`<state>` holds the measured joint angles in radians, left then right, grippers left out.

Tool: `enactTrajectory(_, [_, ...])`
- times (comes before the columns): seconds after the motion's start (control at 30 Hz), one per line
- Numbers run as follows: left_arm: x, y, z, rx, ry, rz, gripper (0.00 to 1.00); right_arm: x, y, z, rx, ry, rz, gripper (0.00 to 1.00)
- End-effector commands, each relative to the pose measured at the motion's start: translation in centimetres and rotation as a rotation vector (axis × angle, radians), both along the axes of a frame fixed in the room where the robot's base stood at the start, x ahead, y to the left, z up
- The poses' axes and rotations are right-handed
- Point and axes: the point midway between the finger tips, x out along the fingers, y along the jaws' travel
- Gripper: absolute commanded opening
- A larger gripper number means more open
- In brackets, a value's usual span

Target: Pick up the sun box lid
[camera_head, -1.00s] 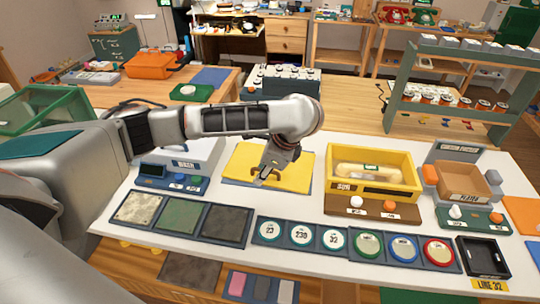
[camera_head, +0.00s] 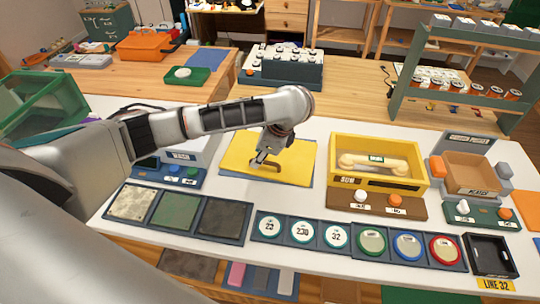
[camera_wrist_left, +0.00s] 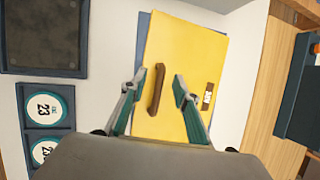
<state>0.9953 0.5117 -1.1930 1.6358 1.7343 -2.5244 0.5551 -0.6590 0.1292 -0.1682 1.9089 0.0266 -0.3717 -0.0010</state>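The sun box lid (camera_head: 236,154) is a flat yellow panel lying on a blue mat (camera_head: 308,183) in the middle of the white table. It has a brown bar handle (camera_wrist_left: 156,88) and a small dark label (camera_wrist_left: 208,97), both clear in the left wrist view. My left gripper (camera_head: 262,158) hangs over the lid. In the wrist view, the open fingers of the left gripper (camera_wrist_left: 153,84) stand on either side of the handle, apart from it. The yellow sun box (camera_head: 343,178) stands open to the right of the lid, with a cream handset (camera_head: 352,159) inside. My right gripper is not in view.
A console with blue knobs (camera_head: 172,174) stands left of the lid. In front lie textured tiles (camera_head: 178,212), numbered discs (camera_head: 270,228) and coloured discs (camera_head: 372,242). A brown open box (camera_head: 468,174) is at right, with a green rack (camera_head: 402,88) behind.

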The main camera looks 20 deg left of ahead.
Motion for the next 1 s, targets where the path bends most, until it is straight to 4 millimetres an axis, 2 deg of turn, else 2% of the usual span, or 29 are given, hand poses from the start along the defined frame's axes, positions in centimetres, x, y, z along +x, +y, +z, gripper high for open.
enactTrajectory(0.2, [0.3, 0.9, -2.4, -0.001, 0.002, 0.002, 0.30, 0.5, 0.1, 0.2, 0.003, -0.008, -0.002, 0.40])
enactTrajectory(0.53, [0.4, 1.2, -2.8, 0.000, 0.000, 0.000, 0.30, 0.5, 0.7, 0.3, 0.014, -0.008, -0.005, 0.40])
enactTrajectory(0.63, [0.4, 1.2, -2.8, 0.000, 0.000, 0.000, 0.04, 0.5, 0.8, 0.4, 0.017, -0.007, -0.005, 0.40])
enactTrajectory(0.67, [0.4, 1.2, -2.8, 0.000, 0.000, 0.000, 0.00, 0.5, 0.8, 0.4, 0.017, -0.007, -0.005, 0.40])
enactTrajectory(1.0, [0.5, 1.2, -2.7, 0.000, -0.002, 0.000, 0.00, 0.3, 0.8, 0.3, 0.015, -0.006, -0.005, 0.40])
